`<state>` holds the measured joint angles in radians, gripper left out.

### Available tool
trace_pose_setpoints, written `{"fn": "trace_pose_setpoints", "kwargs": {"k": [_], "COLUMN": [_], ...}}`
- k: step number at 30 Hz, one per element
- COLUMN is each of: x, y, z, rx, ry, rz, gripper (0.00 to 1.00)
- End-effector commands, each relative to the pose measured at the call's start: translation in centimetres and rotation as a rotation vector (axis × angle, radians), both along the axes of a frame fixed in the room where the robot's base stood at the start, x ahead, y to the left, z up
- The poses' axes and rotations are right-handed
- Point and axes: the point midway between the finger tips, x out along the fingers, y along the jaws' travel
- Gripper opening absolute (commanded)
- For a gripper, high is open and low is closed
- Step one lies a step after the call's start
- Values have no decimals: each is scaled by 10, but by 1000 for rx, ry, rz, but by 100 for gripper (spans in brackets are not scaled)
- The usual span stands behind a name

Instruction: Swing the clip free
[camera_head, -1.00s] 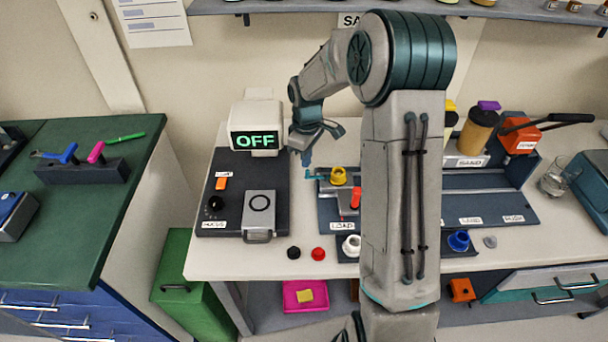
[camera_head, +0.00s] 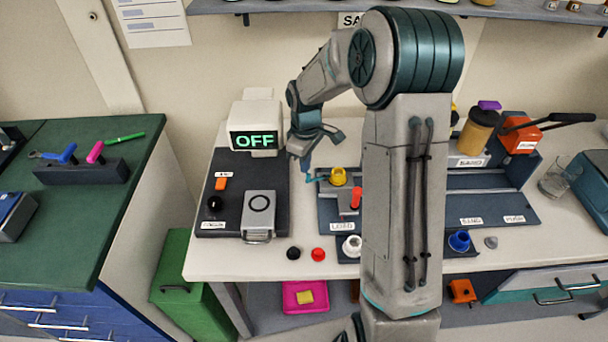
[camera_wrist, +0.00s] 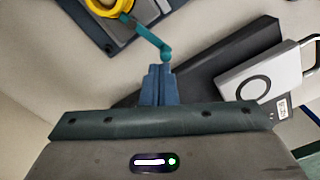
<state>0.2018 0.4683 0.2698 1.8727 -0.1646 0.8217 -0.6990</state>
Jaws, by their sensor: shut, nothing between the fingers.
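The clip (camera_wrist: 147,36) is a thin teal arm with a round knob at its free end. In the wrist view it runs from beside a yellow ring (camera_wrist: 106,6) down to the tips of my gripper (camera_wrist: 160,68). The blue fingers are together and empty, and the tips are at or very near the knob; I cannot tell whether they touch. In the head view my gripper (camera_head: 305,168) points down just left of the yellow ring (camera_head: 338,176), with the small teal clip (camera_head: 316,178) between them.
A dark panel with an OFF display (camera_head: 255,140) and a grey latch box (camera_head: 258,212) stands left of my gripper. A red knob (camera_head: 356,198) stands close on the right. Black and red caps (camera_head: 318,254) lie at the table's front.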

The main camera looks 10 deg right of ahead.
Motion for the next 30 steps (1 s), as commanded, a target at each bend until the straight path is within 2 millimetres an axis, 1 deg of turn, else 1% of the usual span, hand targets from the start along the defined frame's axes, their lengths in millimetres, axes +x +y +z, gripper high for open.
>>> {"fn": "trace_pose_setpoints", "kwargs": {"k": [4,17,25,30], "x": [-7,-10,-20,-22], "y": [1,1,-2,-2], "z": [-1,-1,-1,-1], "rx": [0,0,-1,0], "ry": [0,1,2,1], "rz": [0,-1,-2,-2], "gripper": [0,0,0,0]}}
